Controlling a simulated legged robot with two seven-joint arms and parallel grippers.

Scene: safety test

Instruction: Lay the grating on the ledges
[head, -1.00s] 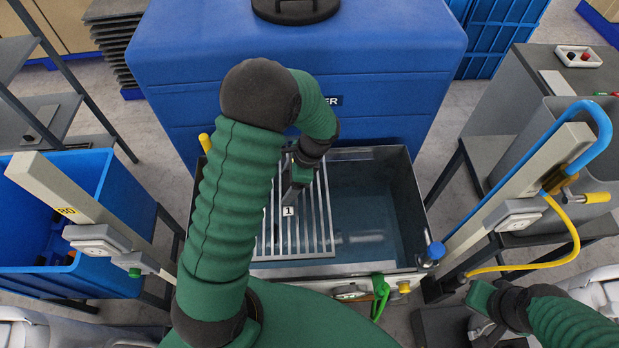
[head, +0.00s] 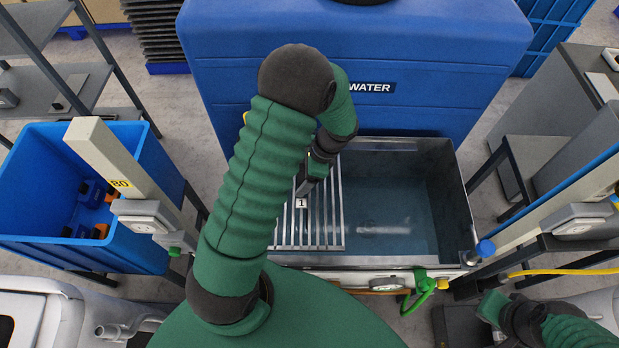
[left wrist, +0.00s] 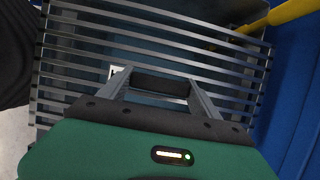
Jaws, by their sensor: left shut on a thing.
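The grating (head: 332,225) is a grey frame of parallel bars with a white tag marked 1. It is over the left part of an open grey tank (head: 464,190) with water in it. My left gripper (head: 303,188) is shut on the grating near the tag. In the left wrist view its fingers (left wrist: 160,88) reach to the bars, and the grating (left wrist: 215,42) spans most of the picture. The arm hides the grating's left side. I cannot tell whether the grating touches the ledges. My right gripper (head: 490,308) is at lower right; its jaws are unclear.
A blue water container (head: 430,110) stands behind the tank. A blue bin (head: 35,175) with small items is at left. Posts with boxes (head: 150,215) flank the tank. A green valve handle (head: 424,285) and a yellow hose (head: 570,263) are at the front right.

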